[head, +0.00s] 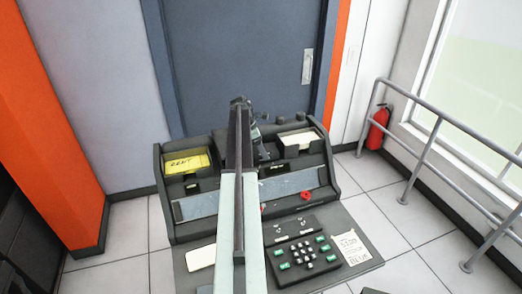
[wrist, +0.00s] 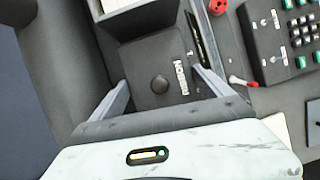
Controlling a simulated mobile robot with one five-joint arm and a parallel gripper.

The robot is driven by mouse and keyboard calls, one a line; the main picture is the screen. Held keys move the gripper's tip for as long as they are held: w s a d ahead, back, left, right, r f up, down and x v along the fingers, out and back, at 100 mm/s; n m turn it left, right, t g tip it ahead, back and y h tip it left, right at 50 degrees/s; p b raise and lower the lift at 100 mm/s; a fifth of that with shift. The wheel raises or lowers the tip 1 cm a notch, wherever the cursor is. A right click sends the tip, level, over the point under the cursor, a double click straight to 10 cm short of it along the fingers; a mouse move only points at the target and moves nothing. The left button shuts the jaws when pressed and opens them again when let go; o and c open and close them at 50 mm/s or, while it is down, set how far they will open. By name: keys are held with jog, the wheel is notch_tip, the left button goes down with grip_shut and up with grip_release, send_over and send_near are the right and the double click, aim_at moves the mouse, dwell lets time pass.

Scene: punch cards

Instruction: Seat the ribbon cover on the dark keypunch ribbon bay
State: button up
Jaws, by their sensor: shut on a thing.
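A dark block with a round knob and white lettering that looks like RIBBON, which I take for the ribbon cover (wrist: 145,60), is between the two pale fingers of my gripper (wrist: 160,76) in the wrist view. The fingers are closed on its two sides. It is over the dark keypunch (head: 325,172). In the head view my arm runs up the middle of the keypunch and hides most of the gripper and cover. The ribbon bay under the cover is hidden. I cannot tell whether the cover touches it.
Card hoppers with yellow cards (head: 187,162) and cream cards (head: 298,138) stand left and right of my arm. A keypad (head: 303,254), a red knob (head: 306,195) and a printed sheet (head: 352,247) are at front right. A railing (head: 430,150) and fire extinguisher (head: 377,128) stand farther right.

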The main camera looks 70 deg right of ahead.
jog(key=shift+f, duration=0.15)
jog(key=o, duration=1.4)
notch_tip(320, 180, up, 9)
jog(key=p, duration=0.8)
jog(key=shift+p, duration=0.4)
